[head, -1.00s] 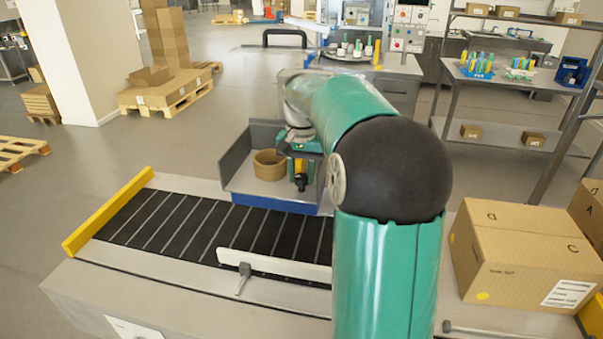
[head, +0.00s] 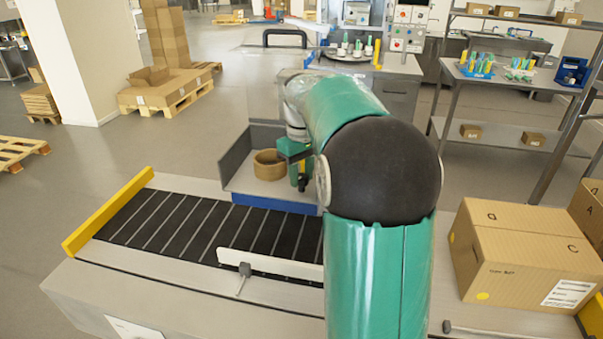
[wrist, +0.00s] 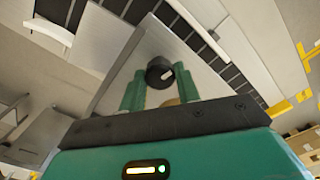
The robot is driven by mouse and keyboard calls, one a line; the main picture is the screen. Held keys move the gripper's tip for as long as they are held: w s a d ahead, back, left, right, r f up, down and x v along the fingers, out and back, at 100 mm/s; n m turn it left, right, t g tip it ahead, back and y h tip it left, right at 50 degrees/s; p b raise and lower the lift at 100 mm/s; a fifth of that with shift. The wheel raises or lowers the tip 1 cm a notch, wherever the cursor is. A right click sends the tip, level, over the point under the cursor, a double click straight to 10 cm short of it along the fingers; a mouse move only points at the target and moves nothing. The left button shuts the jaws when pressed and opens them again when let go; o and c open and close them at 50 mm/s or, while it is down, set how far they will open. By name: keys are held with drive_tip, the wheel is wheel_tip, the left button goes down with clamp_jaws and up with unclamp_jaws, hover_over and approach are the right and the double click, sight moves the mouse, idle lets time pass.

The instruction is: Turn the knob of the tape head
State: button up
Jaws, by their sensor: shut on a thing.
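The tape head (head: 240,157) is a grey open housing with a blue front edge, at the far end of the conveyor in the head view. A brown tape roll (head: 268,166) stands inside it. My gripper (wrist: 160,80) has green fingers, one on each side of a round black knob (wrist: 159,72) with a pale mark on its face. The fingers are shut on the knob. In the head view my gripper (head: 301,172) is at the right of the tape roll, partly hidden by my arm. The knob there is small and dark, hard to make out.
A black conveyor belt (head: 160,222) with a yellow end bar (head: 108,210) and a white guide rail (head: 262,264) lies in front. A cardboard box (head: 520,255) sits at the right. A shelf (head: 505,132) stands behind at the right.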

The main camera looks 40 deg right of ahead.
sight(302, 176)
drive_tip(key=shift+n, duration=1.1)
drive_tip(key=o, duration=0.7)
wheel_tip(302, 176, up, 14)
drive_tip(key=shift+f, duration=0.1)
